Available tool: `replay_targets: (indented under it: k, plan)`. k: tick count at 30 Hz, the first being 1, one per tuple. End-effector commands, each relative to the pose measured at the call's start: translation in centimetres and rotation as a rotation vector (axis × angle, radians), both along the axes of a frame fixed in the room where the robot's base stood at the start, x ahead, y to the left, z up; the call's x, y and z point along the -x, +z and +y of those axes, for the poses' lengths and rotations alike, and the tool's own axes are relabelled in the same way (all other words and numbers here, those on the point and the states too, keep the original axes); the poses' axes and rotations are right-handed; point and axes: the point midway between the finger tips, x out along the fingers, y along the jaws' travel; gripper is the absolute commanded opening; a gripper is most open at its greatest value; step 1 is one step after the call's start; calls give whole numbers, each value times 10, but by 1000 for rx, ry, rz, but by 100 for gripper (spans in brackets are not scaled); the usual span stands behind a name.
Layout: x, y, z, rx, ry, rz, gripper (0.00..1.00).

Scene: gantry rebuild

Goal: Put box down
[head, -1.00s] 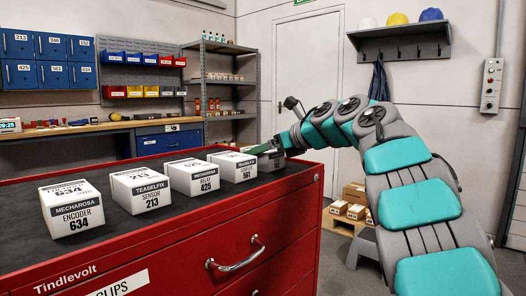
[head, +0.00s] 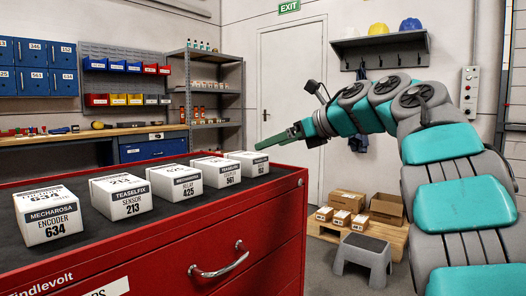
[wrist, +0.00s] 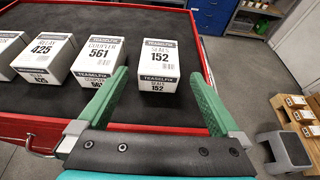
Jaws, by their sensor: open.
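A row of white labelled boxes stands on the dark top of the red cabinet (head: 150,258): Encoder 634 (head: 48,220), Sensor 213 (head: 122,198), Relay 425 (head: 182,182), Coupler 561 (head: 216,171) and Seals 152 (head: 249,163) at the right end. My gripper (head: 272,139) is above the cabinet's far right corner, empty. In the wrist view my gripper (wrist: 157,92) is open, with its green fingers spread wide. The Seals 152 box (wrist: 160,66) stands upright on the cabinet top, ahead of and between the fingers, touching neither. The Coupler 561 box (wrist: 95,62) is left of the left finger.
A pallet (head: 380,235) with small boxes and an open carton (head: 387,208) lies on the floor right of the cabinet. A grey step stool (head: 362,262) stands before it. A workbench (head: 60,138) and shelf rack (head: 212,90) are behind.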

Motion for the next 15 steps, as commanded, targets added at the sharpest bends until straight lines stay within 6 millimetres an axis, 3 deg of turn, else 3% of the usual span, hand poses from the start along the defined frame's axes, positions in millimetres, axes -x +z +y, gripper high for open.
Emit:
replay_targets:
  k: [12, 15]
  plan:
    - [8, 5, -9, 0, 1, 2, 100]
    - [6, 14, -7, -37, -16, -9, 100]
